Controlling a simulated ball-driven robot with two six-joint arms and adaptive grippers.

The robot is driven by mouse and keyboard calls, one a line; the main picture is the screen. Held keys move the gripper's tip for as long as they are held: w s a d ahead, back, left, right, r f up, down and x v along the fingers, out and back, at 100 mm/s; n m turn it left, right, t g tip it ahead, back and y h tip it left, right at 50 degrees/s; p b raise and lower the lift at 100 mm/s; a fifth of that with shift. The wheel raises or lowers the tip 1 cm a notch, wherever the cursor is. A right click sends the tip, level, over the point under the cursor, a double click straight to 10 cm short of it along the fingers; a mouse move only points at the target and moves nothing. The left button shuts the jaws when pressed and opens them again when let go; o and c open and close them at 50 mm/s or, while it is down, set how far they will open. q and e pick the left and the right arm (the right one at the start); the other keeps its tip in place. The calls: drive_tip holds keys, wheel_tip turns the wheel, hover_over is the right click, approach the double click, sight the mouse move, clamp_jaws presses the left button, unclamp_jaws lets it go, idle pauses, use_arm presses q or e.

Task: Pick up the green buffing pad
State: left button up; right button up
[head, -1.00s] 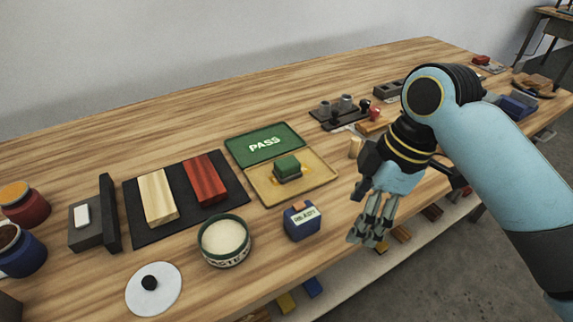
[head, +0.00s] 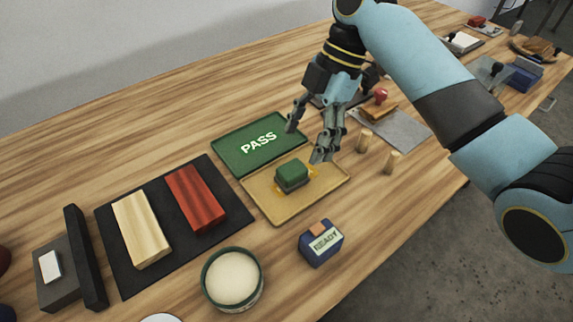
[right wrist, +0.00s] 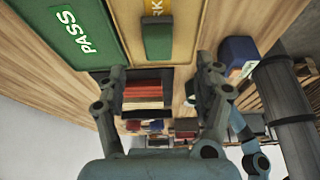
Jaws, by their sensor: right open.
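The green buffing pad (head: 291,174) is a small block with a green top, sitting on the tan tray (head: 263,206) in front of the green PASS panel (head: 240,161). In the right wrist view the pad (right wrist: 157,42) shows near the top, beyond and between the fingers. My right gripper (head: 306,140) is open and empty, above the back right of the pad and apart from it. Its fingers also show in the right wrist view (right wrist: 165,84), spread wide. My left gripper is not in view.
A blue READY box (head: 321,246) and an open round tin (head: 232,281) stand in front of the tray. A dark mat (head: 147,193) with cream and red blocks lies left. Two wooden pegs (head: 363,142) stand right.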

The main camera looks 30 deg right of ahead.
sight(293, 168)
drive_tip(key=shift+x, duration=1.2)
drive_tip(key=shift+s+a+f, duration=0.15)
drive_tip(key=shift+a+f, duration=0.05)
drive_tip(key=shift+f, duration=0.1)
drive_tip(key=x, duration=0.5)
drive_tip(key=shift+w+d+f, duration=0.1)
drive_tip(key=shift+w, duration=0.2)
drive_tip(key=shift+c, duration=0.4)
drive_tip(key=c, duration=0.5)
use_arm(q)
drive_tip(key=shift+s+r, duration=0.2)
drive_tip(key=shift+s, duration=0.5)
use_arm(e)
drive_tip(key=c, duration=0.7)
